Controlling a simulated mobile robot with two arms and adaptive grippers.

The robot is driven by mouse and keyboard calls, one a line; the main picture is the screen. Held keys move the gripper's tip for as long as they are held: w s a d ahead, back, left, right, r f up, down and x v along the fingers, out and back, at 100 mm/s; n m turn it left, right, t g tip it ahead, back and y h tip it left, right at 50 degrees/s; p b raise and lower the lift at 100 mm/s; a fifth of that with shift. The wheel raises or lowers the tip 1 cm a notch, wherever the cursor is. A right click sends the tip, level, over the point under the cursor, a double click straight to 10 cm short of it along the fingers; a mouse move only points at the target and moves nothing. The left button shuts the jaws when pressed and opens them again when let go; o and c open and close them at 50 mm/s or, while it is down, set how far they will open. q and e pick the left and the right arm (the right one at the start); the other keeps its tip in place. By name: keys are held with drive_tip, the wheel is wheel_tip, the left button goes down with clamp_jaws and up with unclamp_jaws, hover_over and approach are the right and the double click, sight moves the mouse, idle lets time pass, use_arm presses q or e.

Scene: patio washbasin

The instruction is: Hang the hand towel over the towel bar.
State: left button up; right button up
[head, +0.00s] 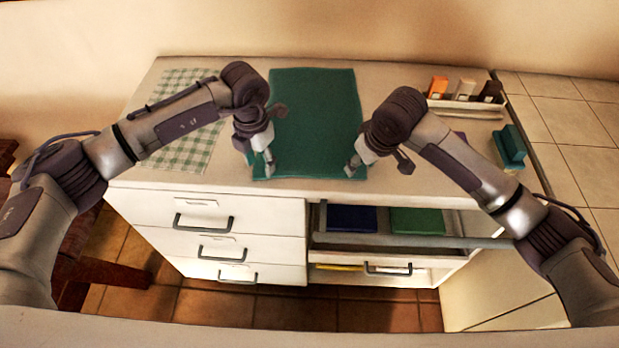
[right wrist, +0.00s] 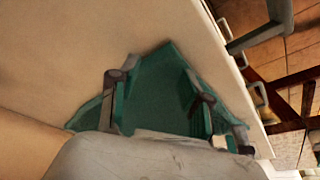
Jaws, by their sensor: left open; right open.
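The hand towel (head: 315,105) is a flat teal cloth on the countertop, its near edge close to the counter's front edge. My left gripper (head: 263,160) is open at the towel's near left corner. My right gripper (head: 375,163) is open at the near right corner. In the right wrist view the towel (right wrist: 160,88) lies beyond and between the open fingers; whether they touch it is unclear. The towel bar (head: 400,240) appears to be the grey rail across the front of the open compartment, below the counter at right. Nothing hangs on it.
A green checked cloth (head: 180,140) lies left of the towel. A white tray (head: 465,106) with small bottles and a teal block (head: 510,147) stand at right. Drawers with dark handles (head: 203,223) are below left. Blue (head: 351,219) and green (head: 416,221) folded items lie behind the rail.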

use_arm(q)
drive_tip(key=shift+w+f+b, duration=0.1)
drive_tip(key=shift+f+b, duration=0.25)
drive_tip(key=shift+f, duration=0.05)
use_arm(e)
drive_tip(key=shift+w+f, duration=0.1)
drive_tip(key=shift+f, duration=0.3)
use_arm(q)
drive_tip(key=shift+r, duration=0.15)
use_arm(e)
drive_tip(key=shift+r, duration=0.15)
use_arm(q)
drive_tip(key=shift+c, duration=0.5)
use_arm(e)
drive_tip(key=shift+c, duration=0.5)
use_arm(q)
drive_tip(key=shift+a, duration=0.1)
drive_tip(key=c, duration=0.8)
use_arm(e)
drive_tip(key=shift+f, duration=0.2)
drive_tip(key=c, duration=0.8)
use_arm(q)
clamp_jaws()
use_arm(e)
drive_tip(key=shift+d, duration=0.1)
clamp_jaws()
drive_tip(key=shift+f, duration=0.1)
